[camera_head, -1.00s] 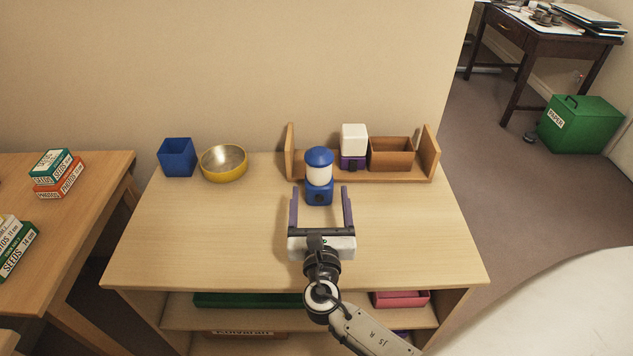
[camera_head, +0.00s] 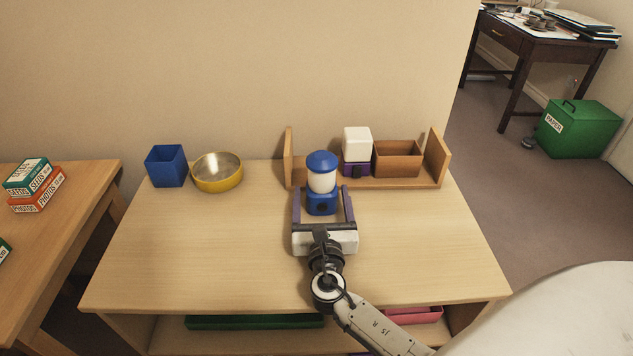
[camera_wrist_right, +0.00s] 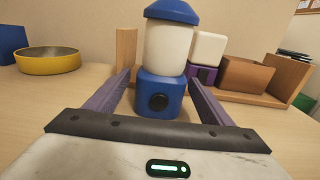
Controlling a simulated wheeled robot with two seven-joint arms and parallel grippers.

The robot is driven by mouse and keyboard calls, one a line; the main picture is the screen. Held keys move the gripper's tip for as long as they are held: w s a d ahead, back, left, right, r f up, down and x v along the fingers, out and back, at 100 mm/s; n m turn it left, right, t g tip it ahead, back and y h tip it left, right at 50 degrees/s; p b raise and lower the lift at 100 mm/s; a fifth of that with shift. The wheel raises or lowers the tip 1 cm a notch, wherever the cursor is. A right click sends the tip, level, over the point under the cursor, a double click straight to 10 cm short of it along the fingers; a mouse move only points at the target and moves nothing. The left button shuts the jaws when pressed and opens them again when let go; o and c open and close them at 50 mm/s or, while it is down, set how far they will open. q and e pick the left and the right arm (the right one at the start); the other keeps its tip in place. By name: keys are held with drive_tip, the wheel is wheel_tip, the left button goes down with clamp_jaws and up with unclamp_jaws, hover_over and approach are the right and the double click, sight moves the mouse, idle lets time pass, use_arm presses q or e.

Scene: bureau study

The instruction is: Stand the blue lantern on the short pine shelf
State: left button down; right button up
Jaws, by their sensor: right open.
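The blue lantern (camera_head: 321,182) has a blue cap, a white middle and a blue base with a dark knob. It stands upright on the bureau top, just in front of the short pine shelf (camera_head: 287,158). My right gripper (camera_head: 323,191) is open, with its purple fingers on either side of the lantern's base. In the right wrist view, the lantern (camera_wrist_right: 166,58) stands between the open fingers (camera_wrist_right: 157,88), with a gap visible on both sides. On the shelf are a white-and-purple lantern (camera_head: 357,145) and a brown box (camera_head: 397,158). My left gripper does not show.
A blue square cup (camera_head: 166,166) and a yellow bowl (camera_head: 217,172) stand left on the bureau top (camera_head: 200,245). The shelf's left part, behind the blue lantern, looks bare. A side table with seed and photo boxes (camera_head: 37,185) is at far left.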

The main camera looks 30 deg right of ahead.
drive_tip(key=shift+s, duration=0.15)
drive_tip(key=shift+c, duration=0.4)
drive_tip(key=shift+r, duration=0.15)
drive_tip(key=c, duration=1.4)
